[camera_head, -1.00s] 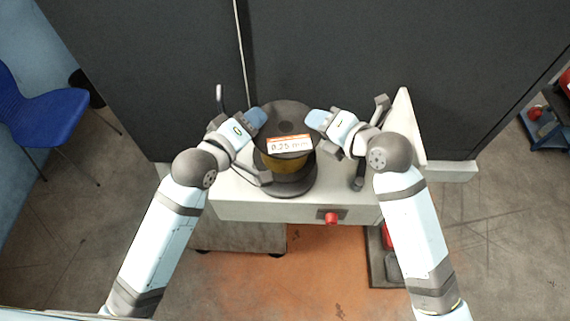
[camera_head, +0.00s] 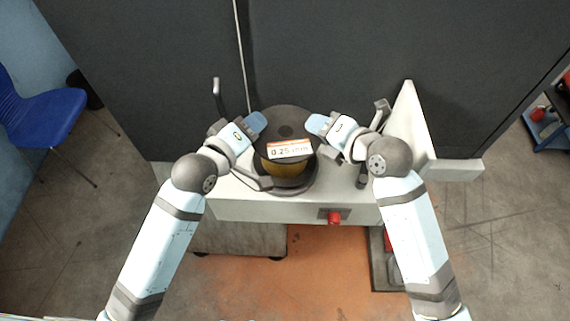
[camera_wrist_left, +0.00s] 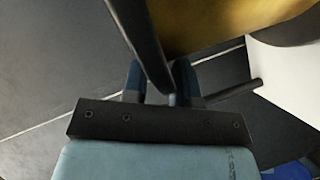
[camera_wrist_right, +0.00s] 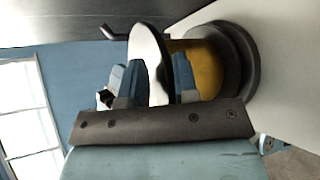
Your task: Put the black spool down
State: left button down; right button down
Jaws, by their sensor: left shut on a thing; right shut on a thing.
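The black spool (camera_head: 285,120) has gold wire (camera_head: 285,168) and a 0.25 mm label on its upper flange. It is upright over the light bench top (camera_head: 232,198). My left gripper (camera_head: 257,122) is shut on the left rim of the upper flange, which passes between its fingers in the left wrist view (camera_wrist_left: 140,40). My right gripper (camera_head: 315,123) is shut on the right rim; the right wrist view shows the flange (camera_wrist_right: 150,62) between its fingers. The lower flange (camera_wrist_right: 241,62) is close to the bench; I cannot tell whether it touches.
A red button (camera_head: 334,217) is on the bench front. A grey lever (camera_head: 217,90) stands behind left, and a white triangular panel (camera_head: 408,125) stands at the right. A dark wall (camera_head: 330,50) closes off the back. A blue chair (camera_head: 40,118) is far left.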

pick_arm(q)
jog(key=shift+s+d+f+b, duration=0.2)
jog(key=shift+d+f+b, duration=0.2)
jog(key=shift+d, duration=0.05)
pick_arm(e)
jog(key=shift+s+a+f+y, duration=0.2)
jog(key=shift+a+f+y, duration=0.15)
jog(key=shift+a, duration=0.1)
pick_arm(q)
jog(key=c, duration=0.9)
grip_release()
jog(key=shift+s+f, duration=0.1)
pick_arm(e)
jog(key=c, duration=0.9)
grip_release()
jog(key=shift+s+f, duration=0.1)
pick_arm(q)
jog(key=shift+a, duration=0.1)
pick_arm(e)
jog(key=shift+o, duration=0.2)
jog(key=shift+f, duration=0.1)
pick_arm(q)
jog(key=shift+f, duration=0.1)
pick_arm(e)
jog(key=shift+d, duration=0.1)
